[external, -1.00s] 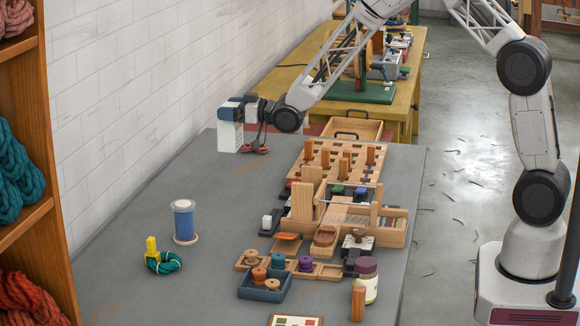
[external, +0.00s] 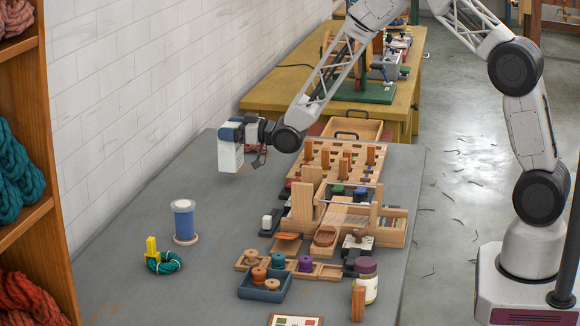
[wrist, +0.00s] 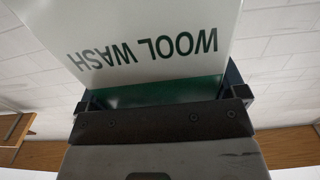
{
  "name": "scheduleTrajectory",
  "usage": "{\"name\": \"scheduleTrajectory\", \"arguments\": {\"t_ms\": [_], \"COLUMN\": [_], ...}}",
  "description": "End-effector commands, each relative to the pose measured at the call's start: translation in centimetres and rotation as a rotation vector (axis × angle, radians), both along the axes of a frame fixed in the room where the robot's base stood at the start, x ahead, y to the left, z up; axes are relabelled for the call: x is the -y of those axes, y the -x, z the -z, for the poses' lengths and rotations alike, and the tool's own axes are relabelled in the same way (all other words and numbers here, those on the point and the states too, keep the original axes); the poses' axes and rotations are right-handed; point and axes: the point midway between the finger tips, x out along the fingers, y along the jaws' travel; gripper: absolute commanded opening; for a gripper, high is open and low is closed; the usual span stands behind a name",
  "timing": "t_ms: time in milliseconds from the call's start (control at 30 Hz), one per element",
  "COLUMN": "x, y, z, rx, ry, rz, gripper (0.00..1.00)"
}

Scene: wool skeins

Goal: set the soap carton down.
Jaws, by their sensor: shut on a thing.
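The soap carton is a white box (external: 230,158) at the far left part of the grey table. My gripper (external: 231,133) is shut on its upper end and comes in from the right. The carton looks upright, slightly tilted in the picture. I cannot tell whether its base touches the table or hangs just above it. In the wrist view the carton (wrist: 150,45) shows a white face with upside-down "WOOL WASH" lettering and a green band between the jaws.
The grey table (external: 130,250) is bare around the carton's left and front. A blue spool (external: 184,222) and a green skein (external: 165,263) stand nearer. A wooden peg board (external: 330,165) and trays crowd the right. A white brick wall (external: 140,90) runs along the left.

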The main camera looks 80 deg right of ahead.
Motion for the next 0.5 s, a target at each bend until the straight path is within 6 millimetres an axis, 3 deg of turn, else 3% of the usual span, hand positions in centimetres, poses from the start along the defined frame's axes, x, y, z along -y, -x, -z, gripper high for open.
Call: {"name": "scheduleTrajectory", "arguments": {"t_ms": [500], "x": [0.0], "y": [0.0], "z": [3.6], "rx": [0.001], "ry": [0.0], "rz": [0.0], "gripper": [0.29]}}
